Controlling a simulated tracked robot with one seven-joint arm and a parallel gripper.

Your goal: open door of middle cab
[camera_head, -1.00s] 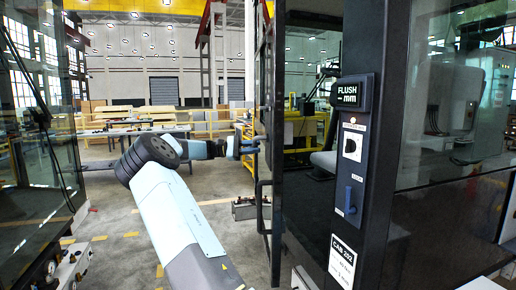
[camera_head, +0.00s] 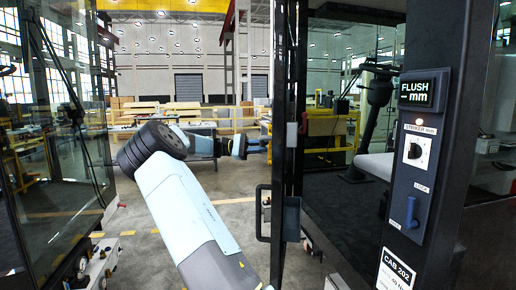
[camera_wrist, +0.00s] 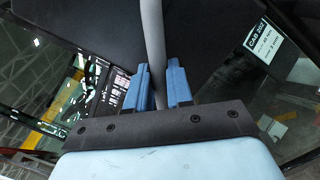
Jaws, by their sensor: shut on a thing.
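The middle cab, labelled CAB 202 (camera_head: 397,270), stands at the right with a dark post (camera_head: 450,130). Its dark-framed door (camera_head: 287,110) shows nearly edge-on in the head view, swung away from the post with a wide gap between. A black loop handle (camera_head: 262,213) is low on the door's left side. My gripper (camera_head: 266,147) reaches to the door's left side. In the wrist view, its blue fingers (camera_wrist: 159,88) are shut on a grey round bar (camera_wrist: 152,30). The far end of the bar is out of view.
The post carries a FLUSH mm display (camera_head: 417,92), a striker dial (camera_head: 416,151) and a blue lock lever (camera_head: 411,212). A glass-walled cab (camera_head: 60,150) stands close at the left. Concrete floor (camera_head: 235,215) lies open between them, with yellow railings behind.

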